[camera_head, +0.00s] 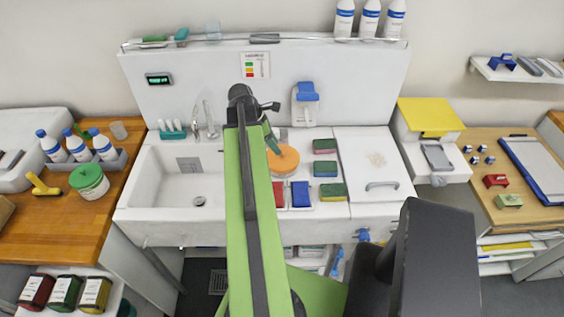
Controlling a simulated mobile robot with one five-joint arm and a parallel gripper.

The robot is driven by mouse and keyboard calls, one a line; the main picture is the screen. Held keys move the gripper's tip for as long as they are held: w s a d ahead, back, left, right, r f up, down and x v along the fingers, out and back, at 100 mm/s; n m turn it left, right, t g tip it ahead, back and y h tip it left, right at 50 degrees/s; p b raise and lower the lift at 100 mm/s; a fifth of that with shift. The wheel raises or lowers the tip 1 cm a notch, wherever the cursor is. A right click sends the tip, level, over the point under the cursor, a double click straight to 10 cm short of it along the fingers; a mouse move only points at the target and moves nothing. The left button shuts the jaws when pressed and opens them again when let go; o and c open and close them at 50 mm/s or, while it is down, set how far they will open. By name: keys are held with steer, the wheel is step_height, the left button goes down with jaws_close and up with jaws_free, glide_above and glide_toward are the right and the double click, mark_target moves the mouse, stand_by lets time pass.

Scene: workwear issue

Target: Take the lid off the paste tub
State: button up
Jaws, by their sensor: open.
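A round tub with an orange lid (288,163) stands on the white sink unit, right of the basin. A white tub with a green lid (88,181) stands on the wooden bench at the left. Neither shows a label that I can read, so I cannot tell for certain which is the paste tub. Both lids appear to be on. My gripper (275,148) is open at the orange lid's upper left, pointing down. My arm partly hides this area, and I cannot tell whether the fingers touch the lid.
Several sponges (325,168) lie right of the orange-lidded tub, with red and blue packets (300,194) in front. A white hatch with a handle (382,184) is farther right. The basin (180,190) is at the left. A back panel (200,92) rises behind.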

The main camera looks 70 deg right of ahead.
mark_target(282, 156)
steer(key=b+x, duration=0.4)
steer(key=x, duration=0.1)
steer(key=shift+s, duration=0.15)
steer(key=shift+r, duration=0.15)
jaws_close()
